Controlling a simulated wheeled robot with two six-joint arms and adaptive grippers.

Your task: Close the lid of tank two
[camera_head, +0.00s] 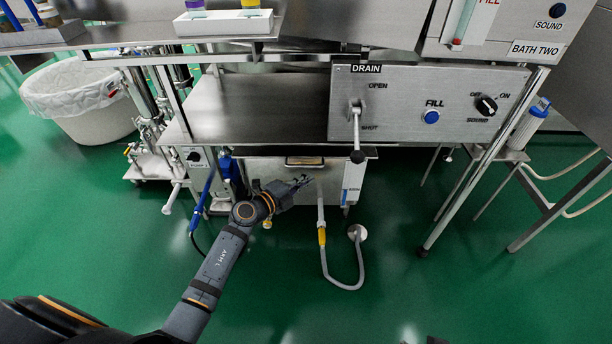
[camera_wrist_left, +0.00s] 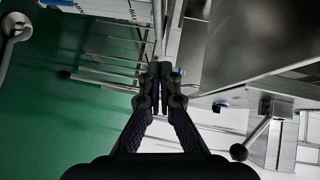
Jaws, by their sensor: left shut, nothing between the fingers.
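My left gripper (camera_head: 303,181) reaches in low under the bench, in front of a pale box-like tank (camera_head: 330,183) below the drain panel. Its fingers are shut and empty; in the left wrist view the closed fingertips (camera_wrist_left: 160,72) meet in the middle. A tan rectangular piece (camera_head: 304,161) shows at the tank's top, in shadow under the bench. I cannot tell whether it is part of a lid, or whether a lid stands open. I cannot read a tank number on it. My right gripper is not in view.
The drain panel (camera_head: 395,118) has a lever with a black knob (camera_head: 357,156) hanging near the tank's top. A grey hose (camera_head: 345,287) lies on the green floor. Metal legs (camera_head: 484,165) stand right. A white lined bin (camera_head: 85,95) is at left.

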